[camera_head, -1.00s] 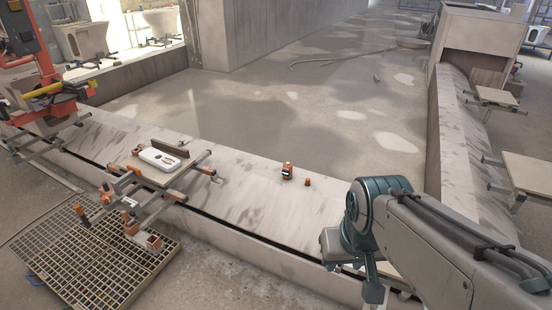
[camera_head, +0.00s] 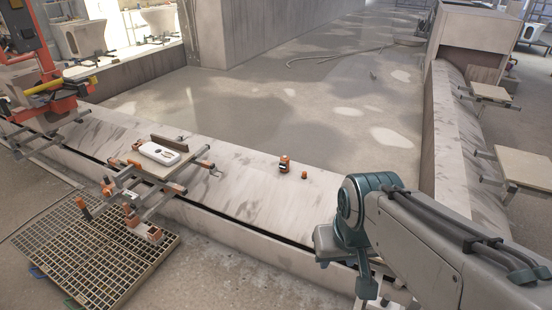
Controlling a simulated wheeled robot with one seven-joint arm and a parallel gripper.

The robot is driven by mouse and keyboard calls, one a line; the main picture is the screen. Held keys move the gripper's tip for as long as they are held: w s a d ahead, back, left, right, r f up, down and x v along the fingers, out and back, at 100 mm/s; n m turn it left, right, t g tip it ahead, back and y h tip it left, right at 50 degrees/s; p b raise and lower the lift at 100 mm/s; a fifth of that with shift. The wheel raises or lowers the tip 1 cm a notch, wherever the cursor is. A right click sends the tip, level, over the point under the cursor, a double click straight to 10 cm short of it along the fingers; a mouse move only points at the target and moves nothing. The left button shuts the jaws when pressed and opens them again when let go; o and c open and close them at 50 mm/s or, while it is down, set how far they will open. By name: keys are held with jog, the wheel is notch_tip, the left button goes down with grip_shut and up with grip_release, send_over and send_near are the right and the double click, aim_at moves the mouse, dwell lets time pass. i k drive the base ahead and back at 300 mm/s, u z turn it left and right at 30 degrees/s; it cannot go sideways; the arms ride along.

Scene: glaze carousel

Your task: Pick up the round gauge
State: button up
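I cannot make out for certain which thing is the round gauge. A small orange item with a dark and light face (camera_head: 284,164) stands on the pale ledge (camera_head: 245,205), left of my arm. A smaller, rounded orange piece (camera_head: 304,174) sits just right of it. Both are small and lack detail. My arm comes in from the lower right and bends down at a teal joint. The end of my arm, with my gripper (camera_head: 366,287), hangs near the front of the ledge, apart from both orange items. Its fingers are not clear, and I see nothing held.
A board on a clamp frame (camera_head: 124,182) carries a white case (camera_head: 159,153) at the left of the ledge. A metal grating (camera_head: 95,255) lies on the floor. Orange machinery (camera_head: 45,85) stands at far left. Small shelves (camera_head: 522,168) jut out at right. The ledge around the orange items is clear.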

aim_at(284, 164)
jog(key=z, duration=0.3)
jog(key=k, duration=0.2)
jog(key=u, duration=1.3)
jog(key=i, duration=2.5)
jog(key=z, duration=1.6)
jog(key=i, duration=0.55)
jog(key=z, duration=0.45)
